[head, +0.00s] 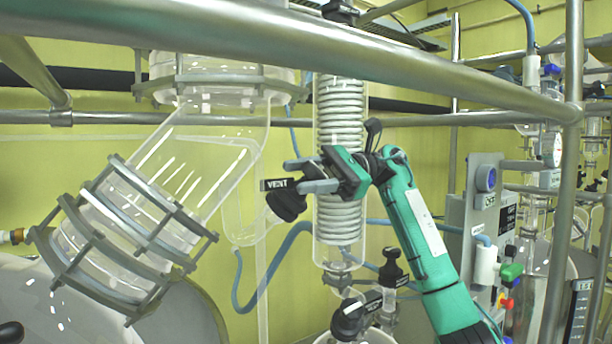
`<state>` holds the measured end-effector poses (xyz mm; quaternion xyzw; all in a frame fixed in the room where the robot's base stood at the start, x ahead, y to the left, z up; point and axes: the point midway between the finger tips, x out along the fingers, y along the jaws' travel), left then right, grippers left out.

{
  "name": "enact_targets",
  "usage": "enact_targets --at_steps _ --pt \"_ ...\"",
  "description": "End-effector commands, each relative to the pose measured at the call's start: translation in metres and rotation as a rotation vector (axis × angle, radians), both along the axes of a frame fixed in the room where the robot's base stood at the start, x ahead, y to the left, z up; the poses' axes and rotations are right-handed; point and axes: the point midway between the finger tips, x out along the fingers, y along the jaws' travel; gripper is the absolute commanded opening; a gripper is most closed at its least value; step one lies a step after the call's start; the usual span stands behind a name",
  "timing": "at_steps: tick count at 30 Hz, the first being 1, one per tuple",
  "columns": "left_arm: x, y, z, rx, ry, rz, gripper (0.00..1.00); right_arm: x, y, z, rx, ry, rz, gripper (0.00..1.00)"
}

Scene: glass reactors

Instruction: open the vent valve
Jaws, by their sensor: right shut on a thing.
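The vent valve shows as a black label reading VENT (277,184) with a round black knob (286,204) just below it, left of the coiled glass condenser. My right gripper (297,176) reaches in from the right with its grey fingers pointing left at the valve. It is shut on the vent valve; the exact contact is partly hidden by the fingers. My left gripper is not in view.
A thick steel rail (330,45) crosses the top in front. The coiled glass condenser (340,115) stands behind my gripper. A large angled glass pipe (190,170) with metal flanges is at left. More black-handled valves (350,316) sit below, and a grey control box (485,215) is at right.

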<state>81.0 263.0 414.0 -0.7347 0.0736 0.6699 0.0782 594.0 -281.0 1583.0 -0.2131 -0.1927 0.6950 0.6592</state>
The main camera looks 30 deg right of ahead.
Motion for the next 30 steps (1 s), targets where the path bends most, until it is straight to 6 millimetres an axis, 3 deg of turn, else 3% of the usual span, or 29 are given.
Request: enact_targets --at_steps 3,4,6,7,20,30 --pt "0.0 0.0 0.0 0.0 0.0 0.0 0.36 0.0 0.0 -0.001 -0.002 0.001 -0.001 0.22" --pt "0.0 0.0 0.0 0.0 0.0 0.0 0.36 0.0 0.0 -0.001 -0.002 0.001 -0.001 0.51" --pt "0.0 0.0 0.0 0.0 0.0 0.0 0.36 0.0 0.0 -0.001 -0.002 0.001 -0.001 0.65" --pt "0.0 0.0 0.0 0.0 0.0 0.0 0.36 0.0 0.0 -0.001 -0.002 0.001 -0.001 0.67" --pt "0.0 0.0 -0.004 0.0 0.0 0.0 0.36 0.0 0.0 -0.002 0.019 0.027 -0.034 0.67" --pt "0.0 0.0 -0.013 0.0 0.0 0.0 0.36 0.003 0.0 -0.001 0.146 0.195 -0.247 0.67"
